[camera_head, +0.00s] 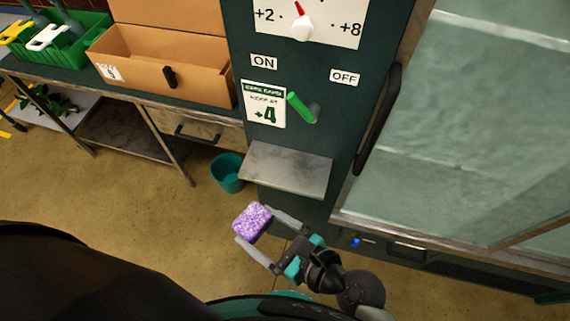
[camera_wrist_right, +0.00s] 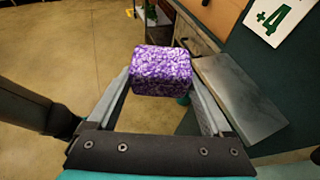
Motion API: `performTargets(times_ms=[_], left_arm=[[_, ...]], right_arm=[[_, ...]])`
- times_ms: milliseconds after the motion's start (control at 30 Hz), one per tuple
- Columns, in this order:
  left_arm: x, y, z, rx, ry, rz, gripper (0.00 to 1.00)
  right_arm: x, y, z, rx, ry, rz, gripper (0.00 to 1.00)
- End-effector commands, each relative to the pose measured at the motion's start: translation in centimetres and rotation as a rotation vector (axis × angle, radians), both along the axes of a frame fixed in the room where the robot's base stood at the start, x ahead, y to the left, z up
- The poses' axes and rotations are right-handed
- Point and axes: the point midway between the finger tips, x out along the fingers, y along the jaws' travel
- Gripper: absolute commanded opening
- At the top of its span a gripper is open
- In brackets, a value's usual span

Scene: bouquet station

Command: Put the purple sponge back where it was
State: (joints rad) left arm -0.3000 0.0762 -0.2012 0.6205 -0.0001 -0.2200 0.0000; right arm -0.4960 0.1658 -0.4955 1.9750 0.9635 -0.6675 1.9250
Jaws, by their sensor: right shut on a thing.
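The purple sponge (camera_head: 252,222) is a speckled block held in the air between the fingertips of my right gripper (camera_head: 258,231). In the right wrist view the sponge (camera_wrist_right: 162,71) sits between both fingers of the gripper (camera_wrist_right: 163,80), which is shut on it. In the head view the sponge is in front of and below a small grey marble shelf (camera_head: 287,169) on the green cabinet, apart from it. In the wrist view the bare shelf (camera_wrist_right: 240,100) is to the right of the sponge. My left gripper does not show.
A teal bucket (camera_head: 227,173) stands on the floor left of the shelf. Above the shelf are a green lever (camera_head: 300,106) and a "+4" card (camera_head: 264,105). A large glass door (camera_head: 470,130) is at the right. A cardboard box (camera_head: 160,66) sits on the left bench.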

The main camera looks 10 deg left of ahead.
Motion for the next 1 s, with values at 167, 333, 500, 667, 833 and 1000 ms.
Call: performTargets(times_ms=[167,333,500,667,833,1000], left_arm=[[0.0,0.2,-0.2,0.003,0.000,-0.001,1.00],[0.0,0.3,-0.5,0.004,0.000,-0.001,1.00],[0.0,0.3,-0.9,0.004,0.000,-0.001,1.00],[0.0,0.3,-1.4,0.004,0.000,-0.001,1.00],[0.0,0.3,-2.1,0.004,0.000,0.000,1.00],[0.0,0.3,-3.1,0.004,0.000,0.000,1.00]], right_arm=[[4.3,-0.2,0.1,-0.001,-0.008,-0.001,0.40],[8.0,-0.3,0.0,-0.002,-0.007,0.000,0.40],[11.6,-0.4,0.0,-0.002,-0.007,0.000,0.40],[15.0,-0.5,0.0,-0.002,-0.007,0.000,0.40],[18.0,-0.7,-0.2,-0.003,-0.003,0.001,0.40],[17.6,-0.7,-3.0,-0.003,-0.001,0.001,0.40]])
